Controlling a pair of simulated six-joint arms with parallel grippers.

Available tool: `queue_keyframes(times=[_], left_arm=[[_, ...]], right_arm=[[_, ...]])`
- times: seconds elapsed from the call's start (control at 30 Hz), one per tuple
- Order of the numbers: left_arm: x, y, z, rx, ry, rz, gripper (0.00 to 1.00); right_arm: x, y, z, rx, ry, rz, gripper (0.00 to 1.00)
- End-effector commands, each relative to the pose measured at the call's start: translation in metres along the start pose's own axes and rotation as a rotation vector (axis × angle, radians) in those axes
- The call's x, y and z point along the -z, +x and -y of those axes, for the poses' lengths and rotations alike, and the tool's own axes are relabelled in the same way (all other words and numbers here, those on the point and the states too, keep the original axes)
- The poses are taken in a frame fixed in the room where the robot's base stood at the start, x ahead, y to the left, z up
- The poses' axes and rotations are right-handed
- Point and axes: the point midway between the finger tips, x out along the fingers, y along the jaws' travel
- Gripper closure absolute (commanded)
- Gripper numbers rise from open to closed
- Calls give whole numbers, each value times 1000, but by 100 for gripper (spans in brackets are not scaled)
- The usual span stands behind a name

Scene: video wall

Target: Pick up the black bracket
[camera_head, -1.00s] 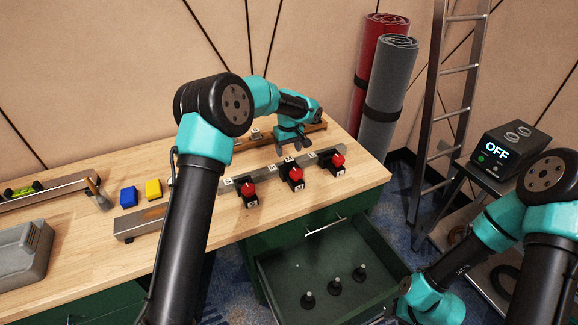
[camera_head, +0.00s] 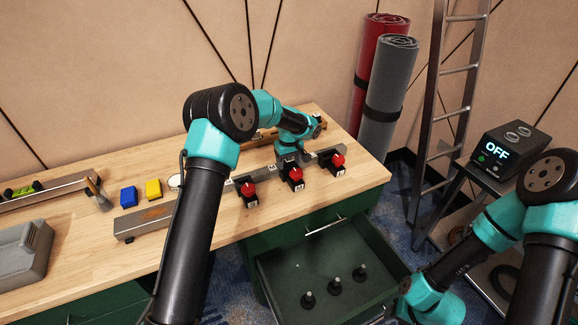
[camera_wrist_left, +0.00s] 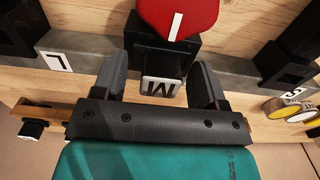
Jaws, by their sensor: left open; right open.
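Black brackets with red tops stand in a row along a grey rail on the bench: left (camera_head: 250,201), middle (camera_head: 297,185) and right (camera_head: 339,171). My left gripper (camera_head: 287,158) is above the bench, just behind the middle one. A black bracket (camera_wrist_left: 165,52) with a red top (camera_wrist_left: 177,17) lies just beyond the fingertips. I cannot tell if the fingers touch it. My right arm shows at the right, its gripper out of view.
An open green drawer (camera_head: 290,272) holding several black pegs (camera_head: 334,287) juts out below the bench. A grey case (camera_head: 22,255) sits at far left. Tape rolls (camera_wrist_left: 300,112) lie near the rail.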

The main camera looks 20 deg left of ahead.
Motion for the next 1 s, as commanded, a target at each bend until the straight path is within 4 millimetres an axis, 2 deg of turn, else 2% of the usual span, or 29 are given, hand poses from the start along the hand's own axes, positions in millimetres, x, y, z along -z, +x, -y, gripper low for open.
queue_keyframes(times=[0.4, 1.0], left_arm=[[0, 0, 0, 0, 0, 0, 34], [0, 0, 0, 0, 0, 0, 91]], right_arm=[[0, 0, 0, 0, 0, 0, 57], [0, 0, 0, 0, 0, 0, 57]])
